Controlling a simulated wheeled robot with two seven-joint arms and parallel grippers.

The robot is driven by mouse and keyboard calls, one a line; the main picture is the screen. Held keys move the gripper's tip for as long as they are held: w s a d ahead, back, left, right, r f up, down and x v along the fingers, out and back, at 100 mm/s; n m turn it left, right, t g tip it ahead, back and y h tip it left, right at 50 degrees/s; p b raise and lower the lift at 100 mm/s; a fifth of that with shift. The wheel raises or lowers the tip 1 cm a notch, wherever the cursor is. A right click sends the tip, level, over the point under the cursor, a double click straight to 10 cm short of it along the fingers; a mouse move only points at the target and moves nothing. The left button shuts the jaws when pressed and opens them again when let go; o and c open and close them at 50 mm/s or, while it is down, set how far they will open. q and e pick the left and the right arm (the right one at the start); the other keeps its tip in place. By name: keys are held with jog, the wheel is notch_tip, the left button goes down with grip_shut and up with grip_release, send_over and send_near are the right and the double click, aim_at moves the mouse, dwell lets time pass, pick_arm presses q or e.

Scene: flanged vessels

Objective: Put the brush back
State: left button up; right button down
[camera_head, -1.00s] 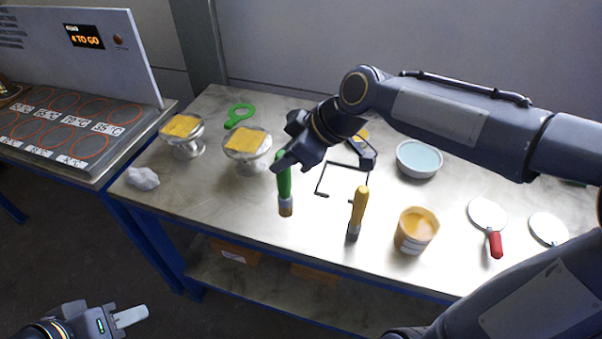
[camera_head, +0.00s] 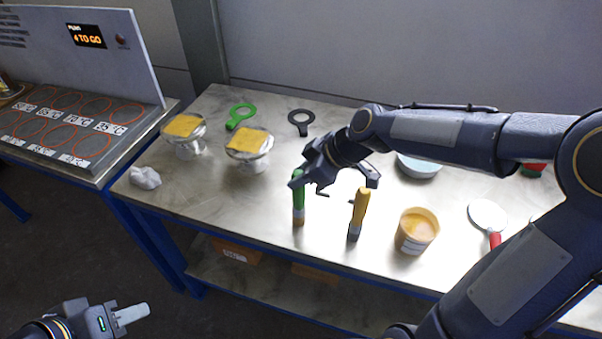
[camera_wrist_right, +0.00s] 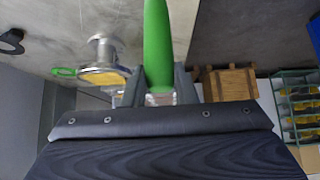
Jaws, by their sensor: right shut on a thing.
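The green-handled brush (camera_head: 298,205) hangs upright, bristles down, over the front of the steel table (camera_head: 215,215). My right gripper (camera_head: 297,178) is shut on the upper part of its handle. In the right wrist view the green handle (camera_wrist_right: 157,45) sits between the jaws. A yellow-handled brush (camera_head: 358,212) stands upright to the right of it, handle up. A black wire frame (camera_head: 322,190) shows behind, partly hidden by my right arm. My left gripper (camera_head: 132,314) is low at the left, away from the table; its jaw opening is unclear.
Two foil-like flanged vessels with yellow tops (camera_head: 187,128) (camera_head: 249,143) stand at the left. A cup of orange liquid (camera_head: 416,230), a blue-filled bowl (camera_head: 420,165) and a red-handled disc (camera_head: 488,215) are at the right. A green ring (camera_head: 240,115) and a black ring (camera_head: 301,120) lie behind.

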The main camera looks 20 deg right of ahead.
jog(key=shift+f, duration=0.2)
jog(key=c, duration=1.2)
grip_release()
jog(key=shift+r, duration=0.1)
jog(key=shift+o, duration=0.2)
jog(key=shift+d+r, duration=0.15)
jog(key=shift+r, duration=0.2)
jog(key=v, duration=1.1)
jog(key=s+f+m+h, duration=0.1)
jog(key=s+f+m, duration=0.3)
jog(key=s, duration=0.5)
jog(key=s+f+m+t+h, duration=0.1)
jog(key=s+f+m, duration=0.4)
jog(key=s+m, duration=0.4)
jog(key=shift+d+h+b, duration=0.4)
jog(key=shift+d+b, duration=0.05)
